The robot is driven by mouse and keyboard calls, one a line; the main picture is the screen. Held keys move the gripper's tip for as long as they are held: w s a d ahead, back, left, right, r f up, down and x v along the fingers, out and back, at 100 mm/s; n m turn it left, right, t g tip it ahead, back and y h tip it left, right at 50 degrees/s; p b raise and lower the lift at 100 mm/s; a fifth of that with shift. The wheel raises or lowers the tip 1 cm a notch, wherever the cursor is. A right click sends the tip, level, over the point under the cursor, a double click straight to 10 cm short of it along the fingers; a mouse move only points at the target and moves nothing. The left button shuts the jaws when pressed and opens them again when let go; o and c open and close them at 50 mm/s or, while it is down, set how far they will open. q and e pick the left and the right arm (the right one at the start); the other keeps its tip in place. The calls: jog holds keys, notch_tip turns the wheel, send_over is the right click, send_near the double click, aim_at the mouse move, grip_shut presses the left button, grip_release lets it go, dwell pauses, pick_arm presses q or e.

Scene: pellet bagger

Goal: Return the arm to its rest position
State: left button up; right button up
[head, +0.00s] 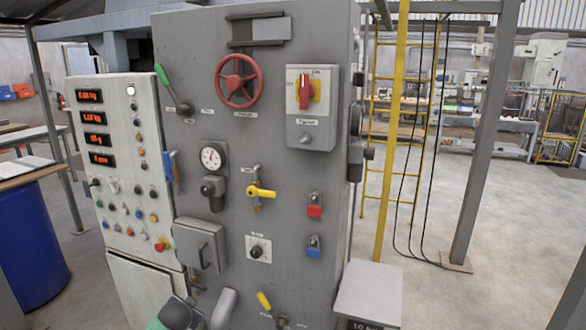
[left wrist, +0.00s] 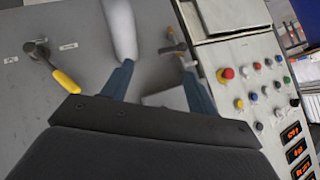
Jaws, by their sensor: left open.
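My left gripper (left wrist: 157,70) shows in the left wrist view with its two blue fingers apart and nothing held between them. It is in front of the grey machine panel (head: 280,185), near a pale rounded spout (left wrist: 121,28), which also shows low in the head view (head: 224,308). A yellow-handled lever (left wrist: 66,82) lies to the left of the fingers in the wrist view; it is low on the panel in the head view (head: 264,300). I cannot tell whether the fingers touch anything. My right gripper is in neither view.
A control cabinet (head: 118,180) with red displays and buttons stands left of the panel. A red handwheel (head: 239,81), a yellow valve handle (head: 262,191) and a grey box (head: 200,246) stick out. A pale box (head: 368,292) stands at lower right. Open floor lies right.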

pick_arm(q)
jog(key=s+d+f+n+g+h, duration=0.15)
jog(key=s+d+f, duration=0.35)
jog(key=s+f, duration=0.75)
jog(key=s+d+f+n+g, duration=0.1)
jog(key=s+d+f+g, duration=0.25)
jog(key=s+f, duration=0.85)
jog(key=s+d+f+g, duration=0.1)
jog(key=s+f, duration=0.3)
jog(key=s, duration=0.4)
jog(key=s+d+f+g+h, duration=0.1)
jog(key=s+d+f, duration=0.3)
jog(key=s, duration=0.5)
jog(key=s+d+f+g, duration=0.1)
jog(key=s+d+f, duration=0.1)
jog(key=s+f, duration=0.4)
jog(key=s+n, duration=0.1)
jog(key=s, duration=0.2)
jog(key=shift+s+d+g, duration=0.25)
jog(key=shift+g, duration=0.15)
jog(key=shift+w, duration=0.1)
